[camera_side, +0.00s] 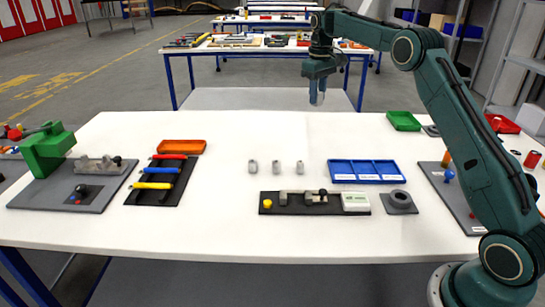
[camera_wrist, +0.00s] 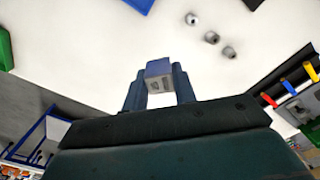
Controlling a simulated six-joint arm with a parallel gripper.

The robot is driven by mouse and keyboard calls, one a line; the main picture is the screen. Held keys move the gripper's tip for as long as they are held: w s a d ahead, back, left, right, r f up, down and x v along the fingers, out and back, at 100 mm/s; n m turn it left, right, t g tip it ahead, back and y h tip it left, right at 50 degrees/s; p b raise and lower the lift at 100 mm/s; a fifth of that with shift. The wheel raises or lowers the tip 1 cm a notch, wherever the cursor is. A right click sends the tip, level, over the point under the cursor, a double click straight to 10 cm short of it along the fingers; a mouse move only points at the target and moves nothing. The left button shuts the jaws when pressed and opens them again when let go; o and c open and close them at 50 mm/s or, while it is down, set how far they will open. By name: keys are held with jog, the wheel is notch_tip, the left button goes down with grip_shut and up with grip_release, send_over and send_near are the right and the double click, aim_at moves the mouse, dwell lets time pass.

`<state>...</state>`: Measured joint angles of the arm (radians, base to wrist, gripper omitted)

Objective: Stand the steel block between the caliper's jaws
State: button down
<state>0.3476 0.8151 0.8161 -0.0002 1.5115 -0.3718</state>
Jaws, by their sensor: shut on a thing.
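My gripper (camera_side: 317,98) is high above the far edge of the white table, well beyond the caliper. In the wrist view my gripper (camera_wrist: 159,78) is shut on the steel block (camera_wrist: 158,69), a small grey block with a marking on its near face. In the side view the block is hard to tell from the fingertips. The caliper (camera_side: 309,197) lies on a black board at the front middle of the table. Its grey jaws stand apart with a gap between them, and a white readout box (camera_side: 356,202) sits at its right end.
Three small grey nosecones (camera_side: 277,167) stand in a row behind the caliper. A blue compartment tray (camera_side: 367,171) and a grey ring on a dark pad (camera_side: 398,201) are to the right. A black rack with coloured handles (camera_side: 157,178) and a green press (camera_side: 48,150) are left.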

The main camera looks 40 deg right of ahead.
jog(key=s+a+n, duration=0.4)
jog(key=s+a, duration=0.1)
jog(key=a, duration=0.5)
jog(key=s+a+r+n, duration=0.1)
jog(key=s+a+n, duration=0.3)
jog(key=a, duration=0.6)
jog(key=shift+s+n, duration=0.4)
jog(key=shift+s, duration=0.55)
jog(key=shift+a, duration=0.1)
notch_tip(320, 180, down, 16)
jog(key=shift+r, duration=0.25)
jog(key=shift+f, duration=0.1)
jog(key=shift+f, duration=2.05)
jog(key=shift+f, duration=0.1)
